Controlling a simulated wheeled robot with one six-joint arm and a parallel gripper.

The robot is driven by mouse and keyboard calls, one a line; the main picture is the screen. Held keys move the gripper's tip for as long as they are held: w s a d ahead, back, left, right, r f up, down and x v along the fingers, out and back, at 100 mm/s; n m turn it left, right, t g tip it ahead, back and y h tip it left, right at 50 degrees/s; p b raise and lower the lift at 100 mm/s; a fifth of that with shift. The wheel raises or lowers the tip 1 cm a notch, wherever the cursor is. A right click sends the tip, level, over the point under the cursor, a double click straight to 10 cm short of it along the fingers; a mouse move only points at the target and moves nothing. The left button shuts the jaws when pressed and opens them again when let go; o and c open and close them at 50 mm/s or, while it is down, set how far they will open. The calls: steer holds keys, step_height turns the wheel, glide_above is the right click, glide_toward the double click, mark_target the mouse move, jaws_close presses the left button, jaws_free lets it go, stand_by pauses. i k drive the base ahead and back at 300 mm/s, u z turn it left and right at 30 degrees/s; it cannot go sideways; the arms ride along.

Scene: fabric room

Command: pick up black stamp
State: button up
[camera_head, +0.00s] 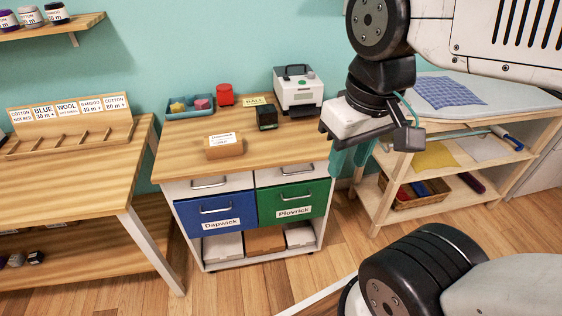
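A small black block-shaped object (267,117), which looks like the black stamp, stands on the wooden top of the drawer cabinet (185,145), towards the right side. My gripper (350,168) points down at the cabinet's right edge, right of and nearer than the black stamp. Its two teal fingers show a gap between them, with nothing seen held. The gripper is apart from the stamp, and nothing covers the stamp.
Around the stamp are a white machine (298,90), a yellow label (256,101), a red object (225,95), a teal tray (190,107) and a cardboard box (225,146). A shelf unit (459,128) stands right, a wooden table (75,178) left.

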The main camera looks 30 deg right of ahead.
mark_target(266, 115)
steer(key=u, duration=1.6)
steer(key=i, duration=1.4)
steer(key=z, duration=3.75)
